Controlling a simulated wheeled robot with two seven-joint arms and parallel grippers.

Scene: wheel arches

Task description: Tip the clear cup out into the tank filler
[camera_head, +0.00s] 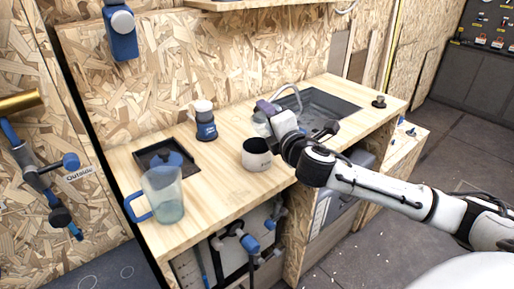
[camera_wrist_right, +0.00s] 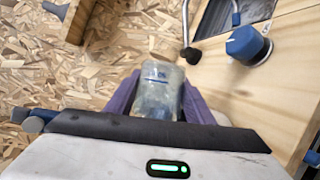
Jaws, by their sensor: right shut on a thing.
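My right gripper (camera_head: 264,110) comes in from the right over the counter (camera_head: 210,207) and is shut on the clear cup (camera_head: 261,124). In the wrist view the clear cup (camera_wrist_right: 158,92) sits between the two purple fingers, and small dark markings show on it. The cup's contents cannot be made out. A pale mug-like vessel (camera_head: 256,157) with a dark inside stands upright on the counter, just below the held cup in the head view. I cannot tell for sure which thing is the tank filler. My left gripper is not in view.
A sink (camera_head: 338,104) with a curved tap lies behind my gripper. A blue round knob (camera_wrist_right: 247,45) shows in the wrist view.

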